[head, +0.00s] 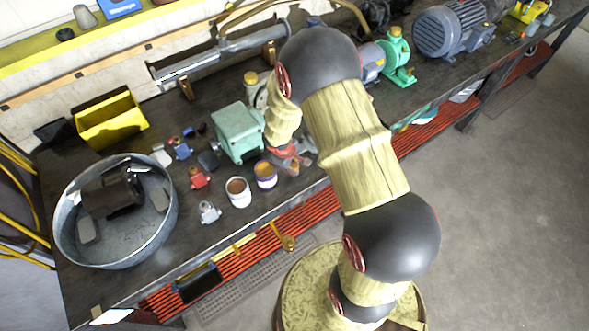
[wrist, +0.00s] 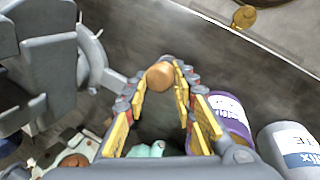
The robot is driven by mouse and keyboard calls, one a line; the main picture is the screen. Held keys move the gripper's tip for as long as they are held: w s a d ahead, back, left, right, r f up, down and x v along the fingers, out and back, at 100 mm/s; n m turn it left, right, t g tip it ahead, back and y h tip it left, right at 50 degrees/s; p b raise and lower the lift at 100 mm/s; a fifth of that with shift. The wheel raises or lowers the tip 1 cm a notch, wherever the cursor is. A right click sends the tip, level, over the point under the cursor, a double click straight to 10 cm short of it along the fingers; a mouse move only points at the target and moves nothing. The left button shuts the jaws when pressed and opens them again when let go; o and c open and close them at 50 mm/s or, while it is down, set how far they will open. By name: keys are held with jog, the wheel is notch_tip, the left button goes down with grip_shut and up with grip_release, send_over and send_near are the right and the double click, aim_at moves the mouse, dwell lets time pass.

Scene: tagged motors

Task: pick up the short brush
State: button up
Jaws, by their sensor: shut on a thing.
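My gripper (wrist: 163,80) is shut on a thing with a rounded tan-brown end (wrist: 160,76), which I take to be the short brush. The tan end shows between the yellow-padded fingertips; the rest is hidden by the fingers, so I cannot make out bristles. In the head view my gripper (head: 288,152) is low over the dark bench near its front edge, just right of the purple-labelled can. Whether the held thing still touches the bench I cannot tell.
The purple-labelled can (head: 265,176) and a white can (head: 238,192) stand close by on the left. A green box (head: 238,130) is behind them. A round metal tub (head: 118,240) is at left, and motors (head: 447,30) are at the back right.

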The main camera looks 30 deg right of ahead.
jog(key=shift+r, duration=0.1)
jog(key=shift+c, duration=0.3)
jog(key=shift+r, duration=0.15)
grip_shut()
notch_tip(320, 180, up, 2)
jog(key=shift+w+r, duration=0.1)
jog(key=s+a+r, duration=0.8)
jog(key=s+r, duration=0.2)
jog(key=s, duration=0.1)
jog(key=shift+s+a+r, duration=0.15)
jog(key=shift+s+a, duration=0.05)
jog(key=o, duration=0.6)
grip_release()
jog(key=c, duration=0.5)
